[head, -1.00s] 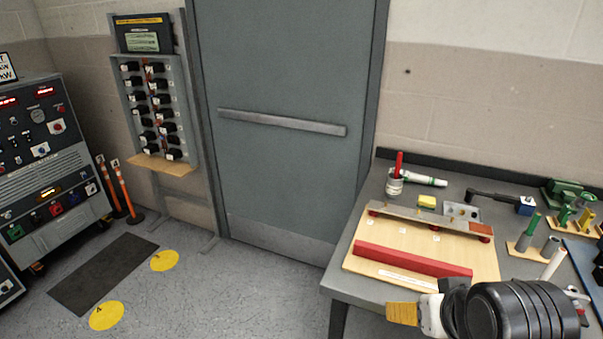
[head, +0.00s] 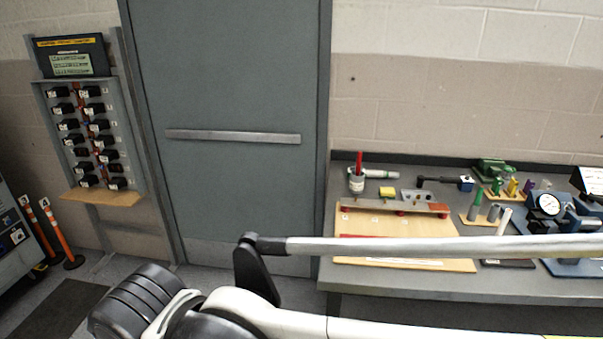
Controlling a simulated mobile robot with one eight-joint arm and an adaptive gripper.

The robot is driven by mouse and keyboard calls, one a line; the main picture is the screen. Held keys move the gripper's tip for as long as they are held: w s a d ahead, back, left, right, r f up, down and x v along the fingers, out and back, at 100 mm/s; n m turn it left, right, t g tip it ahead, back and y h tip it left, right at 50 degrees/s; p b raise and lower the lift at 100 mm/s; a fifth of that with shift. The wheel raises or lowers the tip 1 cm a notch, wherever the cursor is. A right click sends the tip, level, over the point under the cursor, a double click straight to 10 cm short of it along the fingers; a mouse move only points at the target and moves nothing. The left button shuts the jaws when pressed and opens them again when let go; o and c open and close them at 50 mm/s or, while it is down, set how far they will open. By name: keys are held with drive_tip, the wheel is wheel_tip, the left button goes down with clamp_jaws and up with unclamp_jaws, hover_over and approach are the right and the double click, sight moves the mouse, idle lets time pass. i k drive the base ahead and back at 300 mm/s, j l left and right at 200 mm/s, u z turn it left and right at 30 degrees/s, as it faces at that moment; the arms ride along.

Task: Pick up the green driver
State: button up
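A slim green upright piece (head: 478,197), which looks like the green driver's handle, stands at the left of a small wooden stand (head: 470,219) on the workbench. Grey cylinders stand beside it in the same stand. Its lower part is hidden in the stand. My own arm links cross the foreground below and in front of the bench. I cannot make out my gripper's fingers in this view, and nothing of mine touches the green piece.
The grey workbench (head: 420,285) holds a wooden board with a metal bar (head: 385,206), a cup with a red-handled tool (head: 356,182), a yellow block (head: 387,191), a green vise-like tool (head: 495,168) and a dial gauge (head: 548,204). A grey door (head: 235,90) stands left.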

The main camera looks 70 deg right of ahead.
sight(368, 173)
drive_tip(key=i+z, duration=0.45)
drive_tip(key=i+j+z, duration=0.2)
drive_tip(key=i+z, duration=0.3)
drive_tip(key=i+j+z, duration=0.45)
drive_tip(key=i+l+z, duration=0.5)
drive_tip(key=i+z, duration=0.15)
drive_tip(key=z, duration=0.2)
drive_tip(key=i+z, duration=0.85)
drive_tip(key=i+j+z, duration=0.2)
drive_tip(key=z, duration=0.2)
drive_tip(key=i+l, duration=0.15)
drive_tip(key=i, duration=0.15)
drive_tip(key=i+l+z, duration=0.1)
drive_tip(key=i+l, duration=0.1)
drive_tip(key=i, duration=0.05)
